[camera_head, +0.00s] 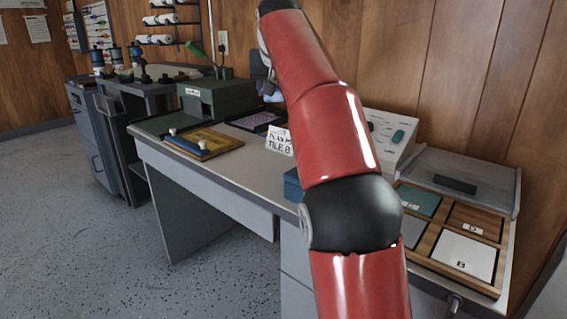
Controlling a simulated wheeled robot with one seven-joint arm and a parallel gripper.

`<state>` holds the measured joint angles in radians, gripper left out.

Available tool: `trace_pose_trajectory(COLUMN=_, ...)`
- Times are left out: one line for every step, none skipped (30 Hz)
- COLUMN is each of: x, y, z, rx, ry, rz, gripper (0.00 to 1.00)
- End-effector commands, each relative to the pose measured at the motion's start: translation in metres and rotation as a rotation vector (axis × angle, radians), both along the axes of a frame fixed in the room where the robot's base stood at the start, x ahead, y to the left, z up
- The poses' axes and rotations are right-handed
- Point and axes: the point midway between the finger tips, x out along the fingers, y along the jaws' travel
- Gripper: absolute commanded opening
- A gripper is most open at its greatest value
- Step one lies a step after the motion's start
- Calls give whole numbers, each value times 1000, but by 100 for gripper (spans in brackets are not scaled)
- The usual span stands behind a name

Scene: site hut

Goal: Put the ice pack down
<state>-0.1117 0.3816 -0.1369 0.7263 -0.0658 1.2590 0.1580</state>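My red arm fills the middle of the head view and reaches over the desk (240,170). At its far end, a dark grey part of my gripper (261,68) shows left of the arm; the fingers are mostly hidden, so I cannot tell whether they are open or shut. A small pale blue patch (271,92) shows just below it, partly behind the arm. It may be the ice pack, but I cannot tell whether it is held. A purple-topped dark flat tray or pad (255,121) lies on the desk below.
A yellow-brown board (207,142) with a blue bar (185,145) lies on the desk's left. A green box (205,98) stands behind it. A white sign (279,139) and a partly hidden blue box (292,187) are near my arm. A lidded, compartmented wooden tray (420,250) is at right.

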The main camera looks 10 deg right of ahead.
Motion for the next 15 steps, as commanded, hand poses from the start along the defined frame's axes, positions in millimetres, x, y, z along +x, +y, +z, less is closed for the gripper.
trace_pose_trajectory(x=-1, y=0, z=-23, rx=0, ry=3, rz=0, gripper=23)
trace_pose_trajectory(x=-1, y=0, z=-31, rx=0, ry=3, rz=0, gripper=23)
trace_pose_trajectory(x=-1, y=0, z=-42, rx=0, ry=3, rz=0, gripper=23)
trace_pose_trajectory(x=-1, y=0, z=-51, rx=0, ry=3, rz=0, gripper=23)
trace_pose_trajectory(x=-1, y=0, z=-58, rx=0, ry=3, rz=0, gripper=23)
trace_pose_trajectory(x=-1, y=0, z=-68, rx=0, ry=2, rz=1, gripper=23)
trace_pose_trajectory(x=-1, y=0, z=-77, rx=0, ry=3, rz=1, gripper=23)
trace_pose_trajectory(x=-1, y=0, z=-85, rx=0, ry=3, rz=1, gripper=23)
trace_pose_trajectory(x=-1, y=0, z=-95, rx=0, ry=3, rz=1, gripper=23)
trace_pose_trajectory(x=-1, y=0, z=-102, rx=0, ry=3, rz=1, gripper=23)
trace_pose_trajectory(x=-1, y=0, z=-109, rx=0, ry=2, rz=1, gripper=23)
trace_pose_trajectory(x=-1, y=0, z=-117, rx=0, ry=3, rz=1, gripper=23)
trace_pose_trajectory(x=0, y=0, z=-123, rx=0, ry=2, rz=1, gripper=23)
trace_pose_trajectory(x=-1, y=0, z=-128, rx=0, ry=2, rz=1, gripper=23)
trace_pose_trajectory(x=0, y=0, z=-133, rx=0, ry=1, rz=0, gripper=23)
